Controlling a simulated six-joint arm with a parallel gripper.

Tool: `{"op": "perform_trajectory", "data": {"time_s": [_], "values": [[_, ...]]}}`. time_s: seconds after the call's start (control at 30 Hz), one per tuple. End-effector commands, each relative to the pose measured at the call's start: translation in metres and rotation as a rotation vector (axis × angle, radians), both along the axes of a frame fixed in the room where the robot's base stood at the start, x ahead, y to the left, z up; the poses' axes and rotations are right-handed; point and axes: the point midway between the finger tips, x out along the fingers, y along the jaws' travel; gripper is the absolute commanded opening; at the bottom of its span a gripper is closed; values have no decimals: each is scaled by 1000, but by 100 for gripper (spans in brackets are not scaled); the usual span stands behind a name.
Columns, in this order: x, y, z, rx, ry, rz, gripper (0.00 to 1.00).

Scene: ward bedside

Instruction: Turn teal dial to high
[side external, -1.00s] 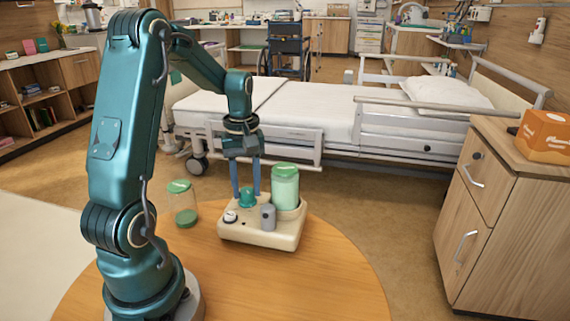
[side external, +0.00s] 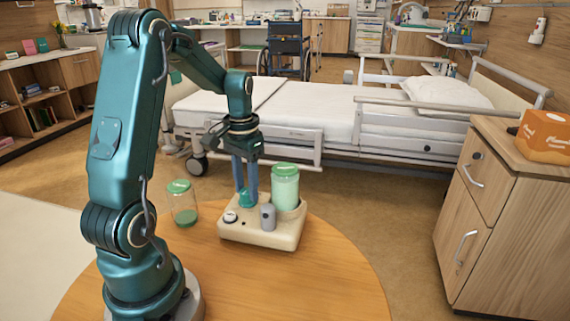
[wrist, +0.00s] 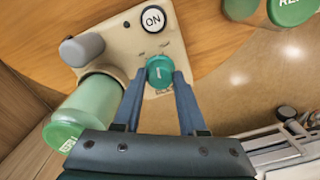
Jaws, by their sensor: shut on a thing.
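The teal dial (side external: 246,198) stands on a cream base unit (side external: 258,240) on the round wooden table. In the wrist view the dial (wrist: 160,72) carries a short white mark, with small labels around it too faint to read. My gripper (side external: 245,193) points down from above, its two blue fingers shut on the dial's sides. In the wrist view the fingertips (wrist: 159,76) lie on either side of the dial.
A white ON button (wrist: 153,18) and a grey post (side external: 268,217) sit close to the dial. A green-lidded jar (side external: 285,188) stands on the unit's back. Another green-lidded jar (side external: 183,206) stands on the table to the left. The front table (side external: 320,285) is clear.

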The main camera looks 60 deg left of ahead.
Motion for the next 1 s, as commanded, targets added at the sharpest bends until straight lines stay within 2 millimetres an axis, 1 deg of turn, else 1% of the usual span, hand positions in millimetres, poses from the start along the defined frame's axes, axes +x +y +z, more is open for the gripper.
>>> {"op": "perform_trajectory", "data": {"time_s": [0.2,0.4,0.7,1.0], "values": [[1,0,1,2,-4,-162,0],[1,1,1,3,-3,-262,0],[1,1,1,3,-3,-327,0],[1,1,1,3,-3,-332,0]]}}
